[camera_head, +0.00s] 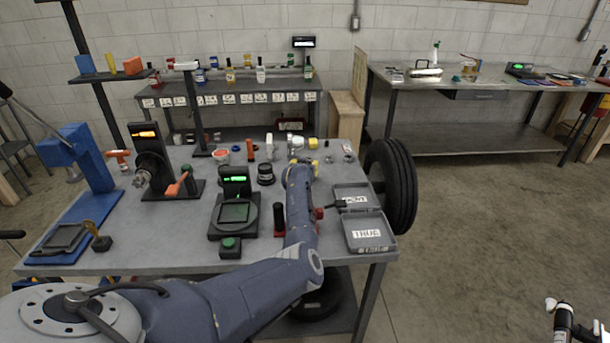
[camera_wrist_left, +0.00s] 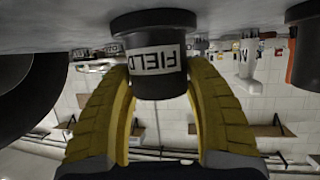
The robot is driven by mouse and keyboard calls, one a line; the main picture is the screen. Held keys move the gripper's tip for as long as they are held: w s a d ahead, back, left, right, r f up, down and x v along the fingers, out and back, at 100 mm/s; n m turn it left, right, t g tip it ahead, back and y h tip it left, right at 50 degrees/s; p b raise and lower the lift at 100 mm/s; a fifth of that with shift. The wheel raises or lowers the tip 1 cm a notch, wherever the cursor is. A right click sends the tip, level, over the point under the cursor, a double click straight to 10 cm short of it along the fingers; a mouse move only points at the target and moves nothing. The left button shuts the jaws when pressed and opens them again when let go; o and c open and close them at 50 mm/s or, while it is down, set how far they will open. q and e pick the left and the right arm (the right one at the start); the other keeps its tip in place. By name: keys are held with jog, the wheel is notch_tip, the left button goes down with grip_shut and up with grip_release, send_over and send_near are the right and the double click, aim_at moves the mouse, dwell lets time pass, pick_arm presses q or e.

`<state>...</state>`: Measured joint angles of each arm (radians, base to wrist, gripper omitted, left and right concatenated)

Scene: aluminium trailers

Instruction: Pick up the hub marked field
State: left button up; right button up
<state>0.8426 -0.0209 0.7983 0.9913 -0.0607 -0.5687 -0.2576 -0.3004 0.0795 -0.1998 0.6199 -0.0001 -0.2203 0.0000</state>
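The hub marked FIELD (camera_wrist_left: 158,62) is a black flanged cylinder with a white label. It shows inverted in the left wrist view, its wide flange at the grey table top. The two yellow fingers of my left gripper (camera_wrist_left: 160,80) stand on either side of its narrower body, very close to it; I cannot tell whether they press on it. In the head view my left gripper (camera_head: 300,168) is over the table's right half, and the arm hides the hub. Part of my right arm's end (camera_head: 563,318) shows at the lower right, away from the table; its finger state is unclear.
A black hub-like part (camera_head: 265,175) and a green-lit scale (camera_head: 235,212) stand left of my arm. Grey label boxes (camera_head: 368,233) and a tyre (camera_head: 393,185) are to its right. An orange and black part (camera_wrist_left: 306,50) is near the right finger in the wrist view.

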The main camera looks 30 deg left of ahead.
pick_arm(q)
jog(key=c, duration=0.8)
jog(key=shift+r, duration=0.15)
jog(key=shift+c, duration=1)
